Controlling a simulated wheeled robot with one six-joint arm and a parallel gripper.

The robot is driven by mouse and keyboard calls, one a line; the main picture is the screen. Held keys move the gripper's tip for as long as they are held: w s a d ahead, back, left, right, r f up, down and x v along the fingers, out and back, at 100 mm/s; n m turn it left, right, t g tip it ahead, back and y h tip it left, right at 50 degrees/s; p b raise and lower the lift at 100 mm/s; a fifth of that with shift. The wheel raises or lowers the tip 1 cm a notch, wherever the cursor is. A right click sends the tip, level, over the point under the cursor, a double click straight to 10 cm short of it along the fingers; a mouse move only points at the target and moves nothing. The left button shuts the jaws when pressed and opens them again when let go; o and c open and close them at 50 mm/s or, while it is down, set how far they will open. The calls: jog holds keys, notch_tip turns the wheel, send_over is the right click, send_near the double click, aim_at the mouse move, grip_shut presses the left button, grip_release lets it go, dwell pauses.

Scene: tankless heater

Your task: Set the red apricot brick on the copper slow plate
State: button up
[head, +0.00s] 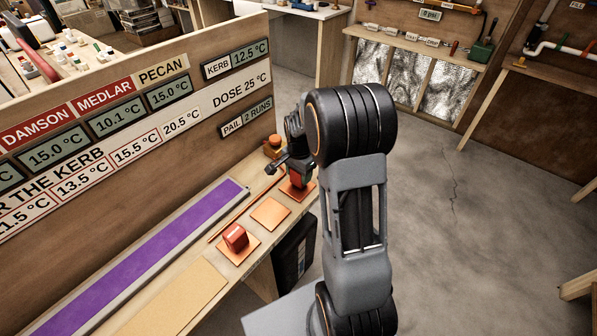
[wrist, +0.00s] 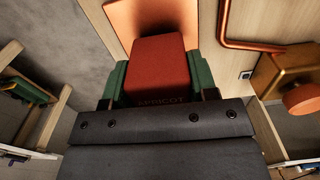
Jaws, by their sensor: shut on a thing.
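My gripper (head: 290,168) is shut on a red brick (head: 296,181) over the far copper plate (head: 309,187). In the wrist view the brick (wrist: 158,62) bears the word APRICOT and sits between the green pads of my gripper (wrist: 155,80). Part of the copper plate (wrist: 138,16) shows beyond the brick. I cannot tell whether the brick touches it. A middle copper plate (head: 271,214) is bare. A near copper plate (head: 247,255) carries another red brick (head: 236,237). No label shows which plate is the slow one.
A purple strip (head: 150,255) runs along the bench, with a tan board (head: 175,305) in front. A signboard (head: 120,130) with temperature displays stands behind it. An orange-capped copper fitting (head: 273,146) stands just beyond my gripper and a copper pipe (wrist: 265,45) lies beside the plate.

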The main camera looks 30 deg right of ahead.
jog(key=shift+f+b, duration=0.35)
jog(key=shift+f, duration=0.2)
dwell(0.6)
jog(key=o, duration=1.1)
jog(key=shift+o, duration=0.2)
notch_tip(320, 180, up, 14)
jog(key=shift+p, duration=0.3)
jog(key=shift+f, duration=0.1)
